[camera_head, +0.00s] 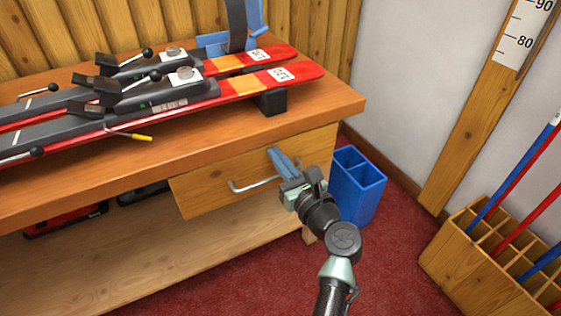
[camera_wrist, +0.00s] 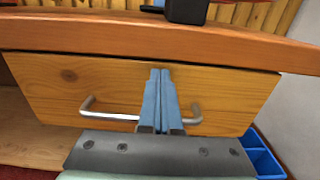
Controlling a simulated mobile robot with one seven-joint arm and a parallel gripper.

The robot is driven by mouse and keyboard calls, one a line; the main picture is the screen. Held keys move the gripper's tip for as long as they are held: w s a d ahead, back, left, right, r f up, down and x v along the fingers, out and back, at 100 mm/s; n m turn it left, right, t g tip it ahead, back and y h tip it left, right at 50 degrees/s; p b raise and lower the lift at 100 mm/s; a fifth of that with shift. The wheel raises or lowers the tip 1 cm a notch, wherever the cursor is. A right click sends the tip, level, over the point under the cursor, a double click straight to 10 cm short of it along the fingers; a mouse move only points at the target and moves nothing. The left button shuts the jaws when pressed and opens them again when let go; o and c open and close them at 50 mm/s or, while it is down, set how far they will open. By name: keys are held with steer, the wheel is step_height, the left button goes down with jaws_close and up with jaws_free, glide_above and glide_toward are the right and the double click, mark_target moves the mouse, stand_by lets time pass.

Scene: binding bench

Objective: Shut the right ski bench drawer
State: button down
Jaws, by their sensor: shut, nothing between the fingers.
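The drawer (camera_head: 215,193) has a pale wooden front and sits under the right part of the bench top (camera_head: 330,106). Its front fills much of the wrist view (camera_wrist: 65,85), with its upper edge close under the bench top's edge. No drawer interior shows, and I cannot tell how far out it stands. Its bar handle (camera_head: 245,187) is silver and also crosses the wrist view (camera_wrist: 105,116). My gripper (camera_head: 272,151) is shut and empty, its blue fingers in front of the drawer front and overlapping the handle's middle in the wrist view (camera_wrist: 160,71). Contact cannot be told.
Red skis (camera_head: 245,86) with clamps lie on the bench top. A blue bin (camera_head: 358,190) stands on the red floor right of the drawer. A wooden pole rack (camera_head: 455,250) is at the right. A lower shelf (camera_head: 130,262) runs beneath the drawer.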

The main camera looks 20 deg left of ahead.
mark_target(267, 144)
steer(key=x, duration=0.4)
steer(key=shift+w+a+r+b, duration=0.1)
steer(key=shift+w+a+b, duration=0.1)
steer(key=shift+b, duration=0.15)
steer(key=shift+r, duration=0.2)
steer(key=shift+a, duration=0.1)
steer(key=shift+s, duration=0.1)
